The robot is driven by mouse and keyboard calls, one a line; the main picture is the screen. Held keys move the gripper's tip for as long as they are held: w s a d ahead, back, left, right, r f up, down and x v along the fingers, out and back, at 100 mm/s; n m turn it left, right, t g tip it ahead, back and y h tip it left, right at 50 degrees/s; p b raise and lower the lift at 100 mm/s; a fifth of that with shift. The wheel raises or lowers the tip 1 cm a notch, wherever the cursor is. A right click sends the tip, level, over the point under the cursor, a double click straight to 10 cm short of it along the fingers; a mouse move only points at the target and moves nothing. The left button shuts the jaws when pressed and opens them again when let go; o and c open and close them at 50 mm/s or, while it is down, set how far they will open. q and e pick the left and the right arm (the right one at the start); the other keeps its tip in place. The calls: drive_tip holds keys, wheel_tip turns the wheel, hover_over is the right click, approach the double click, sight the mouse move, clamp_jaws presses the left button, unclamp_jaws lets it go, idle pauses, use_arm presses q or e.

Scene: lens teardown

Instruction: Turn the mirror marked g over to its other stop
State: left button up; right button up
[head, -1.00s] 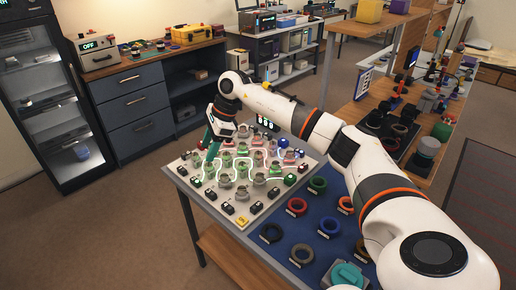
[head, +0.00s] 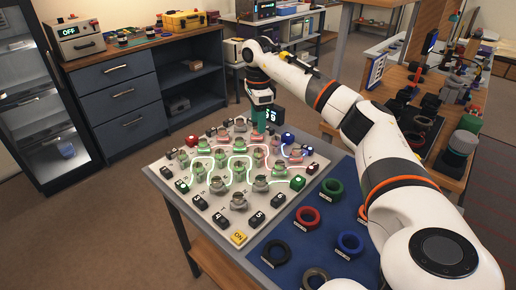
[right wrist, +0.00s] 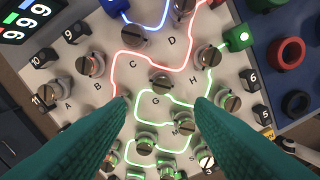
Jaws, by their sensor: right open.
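A pale board (head: 166,192) carries several round slotted mirrors, lit by red, green and blue light lines. In the right wrist view the letter G (right wrist: 155,101) is printed just below a slotted mirror (right wrist: 160,82), which I take as the mirror marked g. A green line runs close below it and a red line passes above it. My right gripper (right wrist: 162,104), with teal fingers, is open and empty, its tips on either side below this mirror. In the head view my right gripper (head: 259,122) points down over the board's far part. My left gripper is not in view.
Neighbouring mirrors stand close around, including one by H (right wrist: 208,56) and one by M (right wrist: 183,116). Black numbered blocks (right wrist: 249,80) line the board's edges. A blue mat (head: 290,226) with coloured rings (head: 307,217) lies to the right.

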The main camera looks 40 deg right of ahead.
sight(258, 150)
wheel_tip(258, 150, down, 10)
drive_tip(key=shift+s+a+f, duration=0.1)
idle(0.4)
drive_tip(key=c, duration=1)
